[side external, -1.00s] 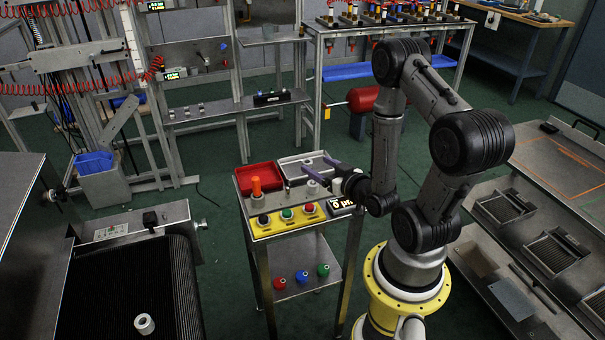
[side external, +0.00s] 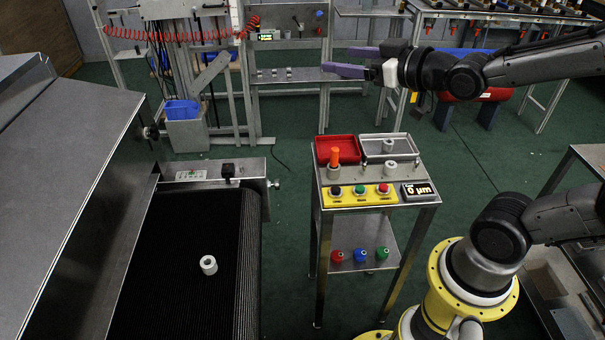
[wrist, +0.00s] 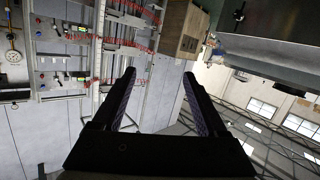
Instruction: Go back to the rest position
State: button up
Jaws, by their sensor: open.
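My gripper (side external: 346,61) is raised well above the small stand (side external: 369,201) in the side view, its two fingers pointing left. Its fingers are apart with nothing between them. In the wrist view the two dark fingers (wrist: 158,96) also stand wide apart and empty, facing the wall and racks.
Another white ring (side external: 208,265) lies on the black conveyor (side external: 165,290). A dryer housing (side external: 75,160) stands at left. Air around my gripper is clear.

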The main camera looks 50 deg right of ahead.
jog(key=s+a+f+g, duration=0.1)
jog(key=s+f+g, duration=0.2)
jog(key=s, duration=0.3)
jog(key=s+a+f+g+y, duration=0.1)
jog(key=s+f+g, duration=0.1)
jog(key=s, duration=0.4)
jog(key=s+a+f+g, duration=0.1)
jog(key=s+f+g, duration=0.2)
jog(key=s+g, duration=0.2)
jog(key=shift+s+a+f, duration=0.3)
jog(key=shift+s+a, duration=0.1)
jog(key=shift+s, duration=0.55)
